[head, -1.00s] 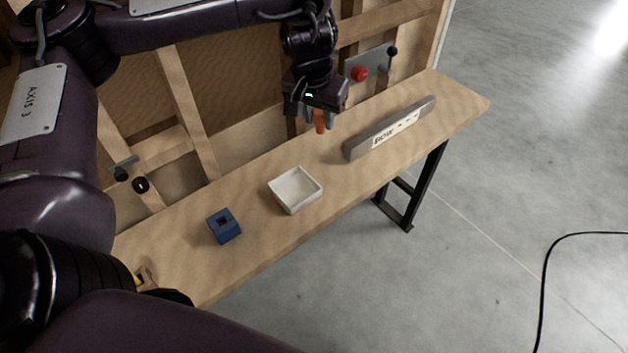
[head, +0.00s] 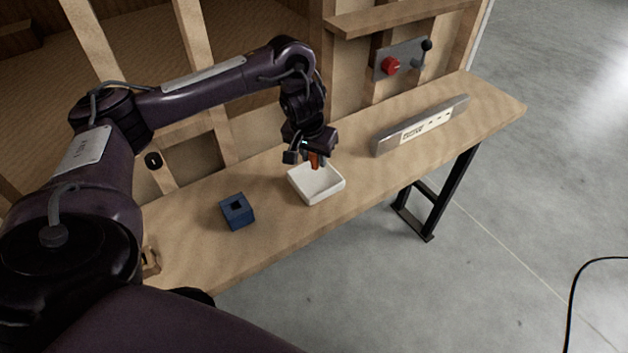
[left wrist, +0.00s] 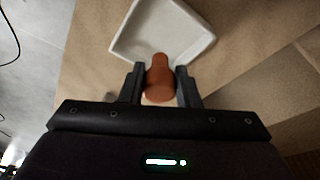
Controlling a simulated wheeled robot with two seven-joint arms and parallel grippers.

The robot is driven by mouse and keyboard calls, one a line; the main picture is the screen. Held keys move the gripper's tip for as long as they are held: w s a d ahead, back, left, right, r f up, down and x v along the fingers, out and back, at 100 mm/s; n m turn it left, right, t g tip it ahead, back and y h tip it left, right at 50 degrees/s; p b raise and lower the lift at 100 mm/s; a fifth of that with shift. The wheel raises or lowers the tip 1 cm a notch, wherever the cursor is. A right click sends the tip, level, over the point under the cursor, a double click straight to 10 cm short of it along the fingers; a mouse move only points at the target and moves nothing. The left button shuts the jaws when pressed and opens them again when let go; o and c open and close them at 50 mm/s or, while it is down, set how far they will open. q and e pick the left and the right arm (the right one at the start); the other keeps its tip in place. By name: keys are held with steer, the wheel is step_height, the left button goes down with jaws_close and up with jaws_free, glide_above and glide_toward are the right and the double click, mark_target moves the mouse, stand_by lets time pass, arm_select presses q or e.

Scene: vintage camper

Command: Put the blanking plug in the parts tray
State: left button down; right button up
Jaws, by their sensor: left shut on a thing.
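The blanking plug (left wrist: 159,80) is orange-brown and is held between the two fingers of my left gripper (left wrist: 160,86) in the left wrist view. In the head view the left gripper (head: 314,160) is at the back part of the parts tray, with a bit of the orange plug (head: 313,158) showing between its fingers. The parts tray (head: 318,197) is a shallow white square tray on the bench and looks empty. It also shows in the left wrist view (left wrist: 203,46), where the plug overlaps its near rim. I cannot tell the plug's exact height over the tray. My right gripper is not in view.
A blue block with a square hole (head: 238,213) stands left of the tray on the wooden bench (head: 262,245). A long grey power strip (head: 420,125) lies to the right. A panel with a red knob and a lever (head: 402,62) is on the wall frame behind.

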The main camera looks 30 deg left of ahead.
mark_target(314, 169)
arm_select(q)
step_height(314, 169, down, 2)
steer(key=shift+f+b, duration=0.25)
steer(key=shift+b, duration=0.25)
step_height(314, 169, down, 3)
steer(key=shift+r+b, duration=0.1)
steer(key=shift+b, duration=0.45)
steer(key=shift+w, duration=0.1)
steer(key=c, duration=1.1)
jaws_free()
